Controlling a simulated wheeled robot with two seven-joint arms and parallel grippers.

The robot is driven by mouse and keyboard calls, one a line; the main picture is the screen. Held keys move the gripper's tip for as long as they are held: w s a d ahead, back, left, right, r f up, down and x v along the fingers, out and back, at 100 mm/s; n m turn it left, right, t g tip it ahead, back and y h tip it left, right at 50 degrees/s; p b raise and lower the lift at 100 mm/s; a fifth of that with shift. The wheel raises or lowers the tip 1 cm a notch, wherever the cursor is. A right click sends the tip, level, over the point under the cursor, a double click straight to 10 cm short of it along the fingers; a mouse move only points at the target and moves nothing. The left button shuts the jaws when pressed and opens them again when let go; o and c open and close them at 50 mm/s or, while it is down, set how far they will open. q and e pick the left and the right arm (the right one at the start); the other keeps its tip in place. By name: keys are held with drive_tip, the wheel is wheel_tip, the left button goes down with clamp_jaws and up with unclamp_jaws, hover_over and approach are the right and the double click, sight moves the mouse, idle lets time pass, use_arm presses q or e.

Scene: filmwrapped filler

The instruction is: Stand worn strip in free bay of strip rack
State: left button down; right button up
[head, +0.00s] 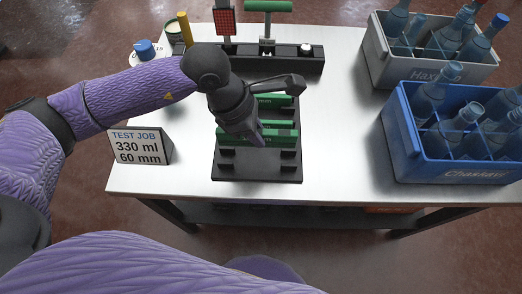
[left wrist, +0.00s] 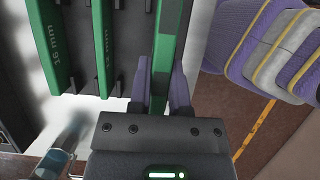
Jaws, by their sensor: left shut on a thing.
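My left gripper (head: 258,140) is over the black strip rack (head: 257,172). In the left wrist view its purple fingers (left wrist: 160,92) are shut on a green strip (left wrist: 166,45); I take this to be the worn strip, though no wear can be made out. In the head view the held strip (head: 284,138) lies across the rack, nearest its front. I cannot tell if it touches the rack. Two other green strips stand behind it, marked 16 mm (left wrist: 50,45) and 12 mm (left wrist: 101,45). Bare slots show at the rack's front. My right gripper is not in view.
A sign (head: 140,147) reading 330 ml, 60 mm stands left of the rack. A black tool stand (head: 300,66) is behind. A grey crate (head: 440,76) and a blue crate (head: 455,170) of bottles stand on the right. Bare white table lies between rack and crates.

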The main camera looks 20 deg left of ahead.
use_arm(q)
wheel_tip(320, 180, down, 8)
drive_tip(key=b, duration=0.3)
drive_tip(key=shift+s+r, duration=0.1)
drive_tip(key=shift+r, duration=0.25)
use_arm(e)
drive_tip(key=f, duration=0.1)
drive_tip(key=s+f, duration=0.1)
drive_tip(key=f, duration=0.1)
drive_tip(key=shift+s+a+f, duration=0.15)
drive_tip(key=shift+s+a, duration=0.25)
use_arm(q)
drive_tip(key=shift+f, duration=0.2)
drive_tip(key=c, duration=0.6)
unclamp_jaws()
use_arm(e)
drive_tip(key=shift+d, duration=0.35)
use_arm(q)
drive_tip(key=shift+r, duration=0.1)
